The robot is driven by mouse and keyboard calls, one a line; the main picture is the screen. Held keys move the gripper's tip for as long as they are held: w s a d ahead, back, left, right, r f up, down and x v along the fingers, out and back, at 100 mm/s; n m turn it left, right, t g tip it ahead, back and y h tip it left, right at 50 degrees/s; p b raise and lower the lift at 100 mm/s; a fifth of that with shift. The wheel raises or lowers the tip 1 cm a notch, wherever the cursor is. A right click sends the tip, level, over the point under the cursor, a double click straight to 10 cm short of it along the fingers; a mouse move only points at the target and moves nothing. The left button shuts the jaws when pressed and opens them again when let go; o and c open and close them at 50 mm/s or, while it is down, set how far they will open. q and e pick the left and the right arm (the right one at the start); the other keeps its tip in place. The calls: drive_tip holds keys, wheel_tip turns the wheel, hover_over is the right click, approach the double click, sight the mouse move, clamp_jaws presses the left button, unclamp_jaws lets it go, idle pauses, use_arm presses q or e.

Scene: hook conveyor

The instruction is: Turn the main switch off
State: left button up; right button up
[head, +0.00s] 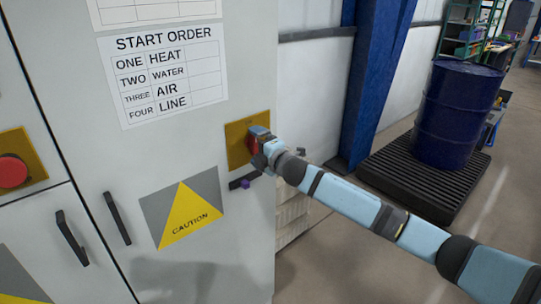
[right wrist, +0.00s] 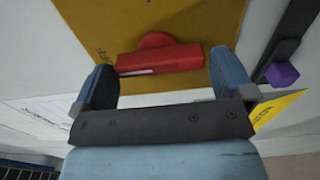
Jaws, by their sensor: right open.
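The main switch (head: 252,145) is a red handle on a yellow plate (head: 234,143) near the right edge of the grey cabinet, mostly hidden by my gripper in the head view. In the right wrist view the red handle (right wrist: 160,61) lies crosswise, with a white mark near its left end. Partly covered lettering shows on the plate at left. My right gripper (head: 260,137) is at the switch. Its open fingers (right wrist: 163,66) stand on either side of the handle, near its two ends. Whether they touch it I cannot tell. My left gripper is out of view.
A dark latch with a purple end (head: 245,184) sits just below the switch. A red button (head: 12,172) and dark door handles (head: 117,218) are at left. A blue barrel (head: 457,115) stands on a black pallet (head: 425,180) at right.

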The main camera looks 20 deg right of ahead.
drive_tip(key=b+v, duration=0.1)
drive_tip(key=v, duration=1.2)
drive_tip(key=shift+b, duration=0.4)
drive_tip(key=shift+a, duration=0.1)
drive_tip(key=s+a+f+m+g+p, duration=0.2)
drive_tip(key=s+a+f+m, duration=0.3)
drive_tip(key=f, duration=0.5)
drive_tip(key=s+a+f+m+g+h+p, duration=0.1)
drive_tip(key=s+f+m, duration=0.6)
drive_tip(key=s, duration=0.7)
drive_tip(key=s+a+f+m+g+h+p, duration=0.1)
drive_tip(key=s+f+m+g+h+p, duration=0.1)
drive_tip(key=s+f+m, duration=0.5)
drive_tip(key=s+f+g, duration=0.1)
drive_tip(key=s+f, duration=0.3)
drive_tip(key=s, duration=0.4)
drive_tip(key=shift+a+f+p, duration=0.2)
drive_tip(key=shift+f+p, duration=0.1)
drive_tip(key=shift+c, duration=0.2)
